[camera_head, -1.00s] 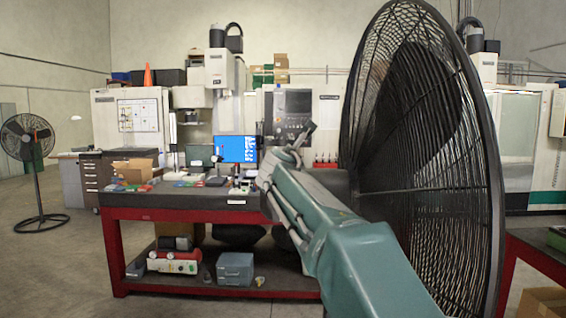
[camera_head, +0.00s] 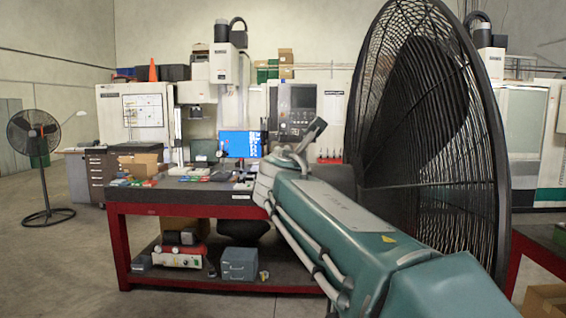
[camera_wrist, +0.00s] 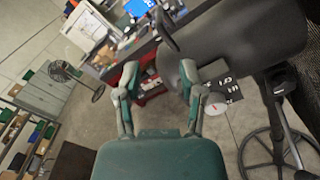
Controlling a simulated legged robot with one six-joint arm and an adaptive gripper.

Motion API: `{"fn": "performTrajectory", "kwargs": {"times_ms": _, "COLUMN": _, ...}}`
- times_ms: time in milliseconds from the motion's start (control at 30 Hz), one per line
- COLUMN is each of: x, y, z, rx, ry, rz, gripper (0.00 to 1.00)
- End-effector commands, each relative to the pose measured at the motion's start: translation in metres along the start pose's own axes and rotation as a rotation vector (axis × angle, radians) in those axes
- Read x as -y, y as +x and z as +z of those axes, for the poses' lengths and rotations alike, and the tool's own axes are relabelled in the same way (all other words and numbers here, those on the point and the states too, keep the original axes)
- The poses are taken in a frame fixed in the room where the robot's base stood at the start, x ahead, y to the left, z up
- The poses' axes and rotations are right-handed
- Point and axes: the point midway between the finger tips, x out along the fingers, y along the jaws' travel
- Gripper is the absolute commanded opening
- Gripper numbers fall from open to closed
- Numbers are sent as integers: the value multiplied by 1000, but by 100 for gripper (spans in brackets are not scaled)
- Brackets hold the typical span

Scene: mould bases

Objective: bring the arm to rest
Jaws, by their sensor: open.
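My arm, in green and grey, reaches up from the lower right in the head view, in front of the workbench. My gripper (camera_wrist: 160,82) shows in the wrist view with its two fingers spread apart and nothing between them. Past the fingers are the bench and the concrete floor. In the head view the gripper fingers cannot be made out clearly at the far end of the arm.
A large black fan (camera_head: 425,130) stands close beside my arm on the right.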

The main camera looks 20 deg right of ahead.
Motion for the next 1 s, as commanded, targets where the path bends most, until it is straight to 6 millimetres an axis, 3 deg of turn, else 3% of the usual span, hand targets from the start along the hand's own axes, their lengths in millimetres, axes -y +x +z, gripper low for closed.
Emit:
{"fn": "performTrajectory", "kwargs": {"times_ms": 133, "x": 23, "y": -17, "z": -6, "rx": -31, "ry": 162, "rz": -64, "gripper": 51}}
{"fn": "performTrajectory", "kwargs": {"times_ms": 267, "x": 73, "y": -55, "z": -29, "rx": -86, "ry": 515, "rz": -221, "gripper": 51}}
{"fn": "performTrajectory", "kwargs": {"times_ms": 500, "x": 164, "y": -147, "z": -100, "rx": -126, "ry": 1198, "rz": -612, "gripper": 51}}
{"fn": "performTrajectory", "kwargs": {"times_ms": 700, "x": 222, "y": -237, "z": -173, "rx": -69, "ry": 1704, "rz": -1004, "gripper": 51}}
{"fn": "performTrajectory", "kwargs": {"times_ms": 833, "x": 242, "y": -284, "z": -212, "rx": -5, "ry": 1933, "rz": -1230, "gripper": 51}}
{"fn": "performTrajectory", "kwargs": {"times_ms": 1000, "x": 251, "y": -310, "z": -235, "rx": 45, "ry": 2057, "rz": -1370, "gripper": 51}}
